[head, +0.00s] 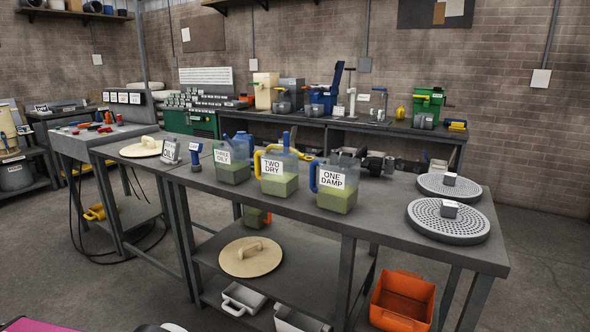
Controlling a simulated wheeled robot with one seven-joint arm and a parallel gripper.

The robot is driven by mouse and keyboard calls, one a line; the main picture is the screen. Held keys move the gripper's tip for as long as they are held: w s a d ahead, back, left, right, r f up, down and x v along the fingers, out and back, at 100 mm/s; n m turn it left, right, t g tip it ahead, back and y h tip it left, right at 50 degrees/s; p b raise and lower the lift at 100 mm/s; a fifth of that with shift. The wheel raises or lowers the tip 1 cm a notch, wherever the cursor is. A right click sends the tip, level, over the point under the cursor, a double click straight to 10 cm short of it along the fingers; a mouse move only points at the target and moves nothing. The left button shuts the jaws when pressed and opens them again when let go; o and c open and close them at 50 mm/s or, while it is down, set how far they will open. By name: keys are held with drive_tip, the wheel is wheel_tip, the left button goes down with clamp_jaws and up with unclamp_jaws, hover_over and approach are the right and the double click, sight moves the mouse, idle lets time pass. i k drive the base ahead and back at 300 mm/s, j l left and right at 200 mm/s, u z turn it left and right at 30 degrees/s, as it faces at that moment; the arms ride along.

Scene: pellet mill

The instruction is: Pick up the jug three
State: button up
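Jug three (233,173) is a clear jug with a white label reading "THREE OILY" and some greenish content. It stands upright on the dark grey table (400,210), left of the other two jugs. A blue part shows at its upper right. Jug two (280,184), labelled "TWO DRY", has a yellow handle and stands just right of it. Jug one (338,198), labelled "ONE DAMP", has a blue handle and stands further right. My gripper is not identifiable in the head view.
A small blue-and-dark tool (194,156) and an "OILY" sign (171,151) stand left of jug three. Round perforated plates (448,230) lie at the right end. An orange bin (402,300) stands below. A cluttered bench (395,127) runs behind.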

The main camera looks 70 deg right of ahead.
sight(231, 160)
drive_tip(key=z, duration=2.4)
drive_tip(key=u, duration=4.6)
drive_tip(key=z, duration=4.15)
